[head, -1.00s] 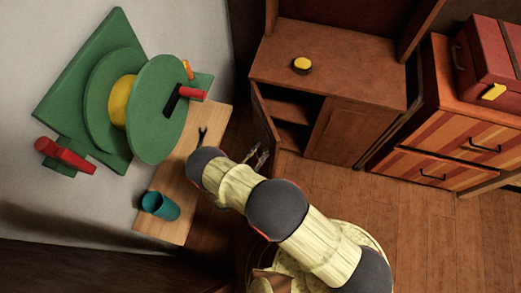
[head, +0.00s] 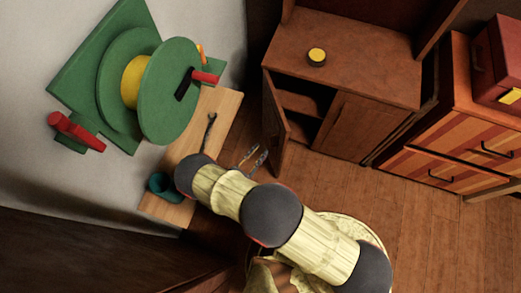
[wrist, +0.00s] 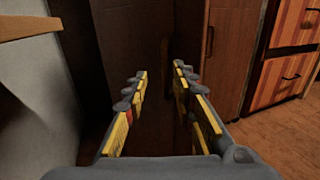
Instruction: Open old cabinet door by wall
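The old brown wooden cabinet (head: 345,60) stands by the wall in the head view. Its left door (head: 275,112) stands ajar, swung outward, and a dark interior with a shelf shows behind it. Its right door (head: 350,128) is closed; it also shows in the wrist view (wrist: 228,60) with a dark handle. My gripper (head: 254,158) is just left of the open door's lower free edge, partly hidden by my arm. In the wrist view my gripper (wrist: 158,98) has its yellow-padded fingers spread apart, with dark wood behind the gap. Contact with the door cannot be told.
A striped drawer unit (head: 460,125) with a red case (head: 497,62) stands at right. A round yellow-topped tin (head: 317,56) sits on the cabinet. A wooden shelf (head: 222,108) with a teal cup (head: 165,187) is at left, near my arm. Floor (head: 330,185) before the cabinet is clear.

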